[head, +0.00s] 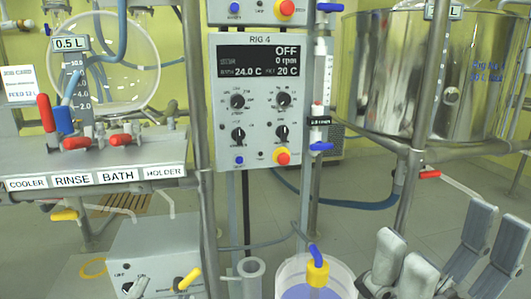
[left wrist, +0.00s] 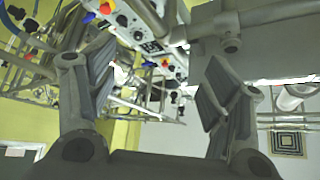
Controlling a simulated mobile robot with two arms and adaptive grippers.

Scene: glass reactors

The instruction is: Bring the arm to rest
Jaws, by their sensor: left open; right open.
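The fingers are apart and hold nothing. The left wrist view also shows my left gripper (left wrist: 155,82), its two dark finger pads wide apart with nothing between them. Most of both arms is outside the head view.
The RIG 4 control panel (head: 260,100) stands ahead, with a labelled valve shelf (head: 100,160) at left and a large steel vessel (head: 430,75) at right. A glass container with blue liquid (head: 315,280) is left of my grippers. Grey floor (head: 350,200) shows between.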

